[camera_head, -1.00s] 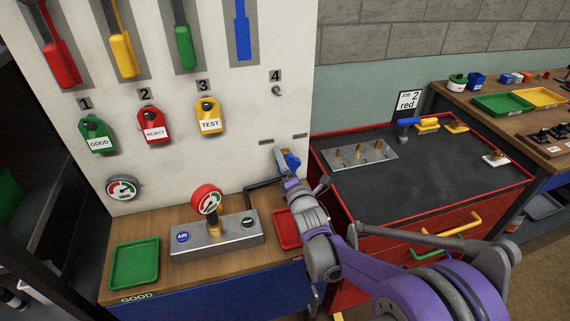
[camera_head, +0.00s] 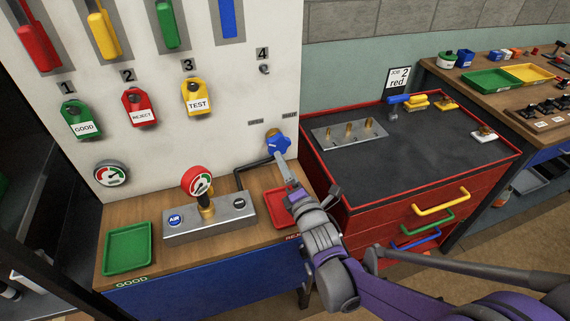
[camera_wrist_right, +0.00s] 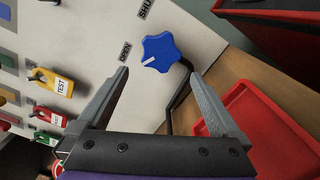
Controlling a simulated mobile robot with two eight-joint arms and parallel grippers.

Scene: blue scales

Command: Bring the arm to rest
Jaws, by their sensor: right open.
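My right arm comes in from the lower right. Its gripper (camera_head: 284,169) is open and empty, a little below the blue star-shaped knob (camera_head: 278,143) on the white panel. In the right wrist view the gripper's two fingers (camera_wrist_right: 158,74) stand wide apart, with the knob (camera_wrist_right: 162,52) beyond the tips and nothing between them. The knob's white mark points toward the OPEN label (camera_wrist_right: 125,52). My left gripper is not in view.
The red tray (camera_head: 279,208) lies below the gripper on the wooden bench (camera_head: 232,181). The metal block with a gauge (camera_head: 210,219) and a green tray (camera_head: 128,249) stand to the left. The red tool cabinet (camera_head: 440,205) is close on the right.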

